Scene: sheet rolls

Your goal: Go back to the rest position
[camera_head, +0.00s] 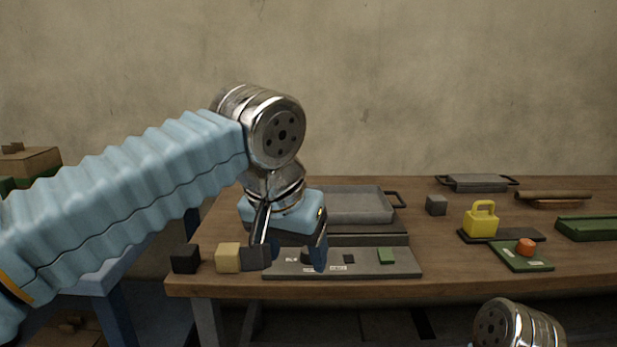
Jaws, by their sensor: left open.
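My left arm comes in from the left and bends down at the wrist. My left gripper (290,262) is open, pointing down over the left part of a grey board (345,268) with labels near the table's front edge. A dark piece shows between its fingers on the board; whether they touch it cannot be told. A green block (386,255) and a dark block (349,259) sit on the same board. Only a metal joint of my right arm shows at the bottom right; my right gripper is out of view.
On the wooden table (440,278), a black cube (186,258), a tan cube (228,257) and a dark cube (256,257) stand left of the board. A grey tray (360,204) lies behind it. A yellow weight (481,219) and an orange piece (525,247) are at right.

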